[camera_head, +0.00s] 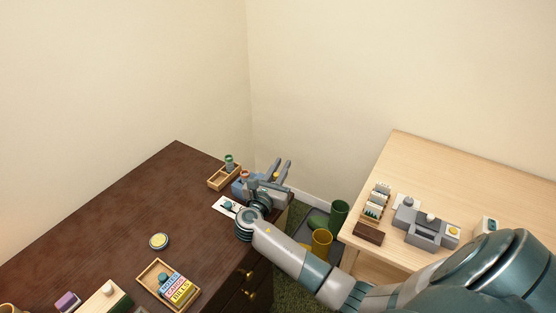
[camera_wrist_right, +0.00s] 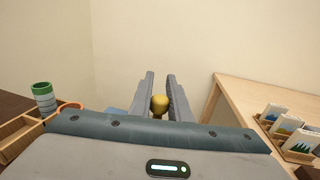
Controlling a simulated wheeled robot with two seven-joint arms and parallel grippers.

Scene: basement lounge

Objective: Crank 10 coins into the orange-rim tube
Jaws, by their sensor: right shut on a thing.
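The blue-grey coin machine (camera_head: 240,188) stands near the far right corner of the dark dresser. A tube with an orange rim (camera_head: 245,174) stands upright at it; in the right wrist view only its orange rim (camera_wrist_right: 70,106) shows over my gripper body. My right gripper (camera_head: 281,169) is at the machine's right side. Its fingers are shut on a yellow knob (camera_wrist_right: 160,103), apparently the crank handle. My gripper and wrist hide much of the machine. I cannot see coins inside the tube. My left gripper is out of view.
A wooden tray (camera_head: 215,185) with a green-banded tube (camera_head: 229,160) sits behind the machine. A white card (camera_head: 222,204) lies in front. A light table (camera_head: 480,180) on the right holds a grey device (camera_head: 430,226). Green (camera_head: 339,212) and yellow (camera_head: 321,242) bins stand between.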

